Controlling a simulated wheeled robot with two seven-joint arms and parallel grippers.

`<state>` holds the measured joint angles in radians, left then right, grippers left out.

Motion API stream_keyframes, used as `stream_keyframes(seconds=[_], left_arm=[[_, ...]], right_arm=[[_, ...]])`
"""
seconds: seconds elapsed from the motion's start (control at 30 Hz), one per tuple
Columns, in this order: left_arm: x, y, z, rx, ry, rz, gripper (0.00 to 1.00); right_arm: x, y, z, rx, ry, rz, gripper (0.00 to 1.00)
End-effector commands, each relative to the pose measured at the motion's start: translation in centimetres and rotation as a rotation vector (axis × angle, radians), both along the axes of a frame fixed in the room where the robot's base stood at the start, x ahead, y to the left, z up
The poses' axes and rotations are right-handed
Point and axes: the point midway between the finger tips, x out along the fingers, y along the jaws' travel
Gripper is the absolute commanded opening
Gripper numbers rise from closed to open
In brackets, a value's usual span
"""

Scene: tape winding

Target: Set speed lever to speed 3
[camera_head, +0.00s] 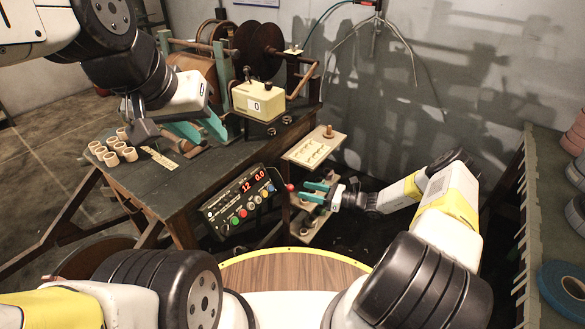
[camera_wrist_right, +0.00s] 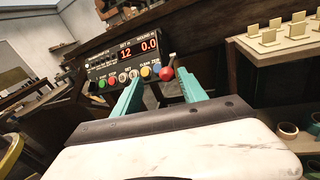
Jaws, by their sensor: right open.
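A red ball knob (camera_head: 290,187), which looks like the end of a lever, sits at the right end of the black control panel (camera_head: 240,203). The knob (camera_wrist_right: 167,73) also shows in the right wrist view, beside the panel. My right gripper (camera_head: 312,192) is open and empty, just right of the knob. In the right wrist view its teal fingers (camera_wrist_right: 160,92) point at the panel, and the knob appears between them, nearer the right fingertip. I cannot read any speed marks. My left gripper (camera_head: 207,129) is over the bench, its fingers apart and empty.
The wooden bench (camera_head: 150,185) carries a winding machine (camera_head: 258,50), a cream counter box (camera_head: 258,100) and several small rings (camera_head: 112,147). A pale shelf (camera_head: 315,148) juts out above my right gripper. A rack with tape rolls (camera_head: 563,285) stands at the right.

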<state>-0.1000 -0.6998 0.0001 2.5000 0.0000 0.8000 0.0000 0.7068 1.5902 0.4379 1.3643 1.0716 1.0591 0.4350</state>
Motion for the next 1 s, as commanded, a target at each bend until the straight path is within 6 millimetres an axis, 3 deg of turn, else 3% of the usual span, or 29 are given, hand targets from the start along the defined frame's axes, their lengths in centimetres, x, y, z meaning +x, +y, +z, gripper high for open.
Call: stream_keyframes(seconds=[0.1, 0.23, 0.7, 1.0], left_arm=[[0.0, 0.0, 0.0, 0.000, 0.000, 0.000, 0.36], [0.0, 0.0, 0.0, 0.000, 0.000, 0.000, 0.36], [0.0, 0.0, 0.0, 0.000, 0.000, 0.000, 0.36], [0.0, 0.0, 0.0, 0.000, 0.000, 0.000, 0.36]], right_arm=[[0.0, -0.1, -1.5, 0.046, 0.037, -0.047, 0.50], [0.4, 0.5, -1.9, 0.059, 0.045, -0.058, 0.50], [3.0, 6.5, -1.8, 0.055, 0.043, -0.054, 0.50], [3.3, 6.9, -1.8, 0.055, 0.043, -0.056, 0.50]])
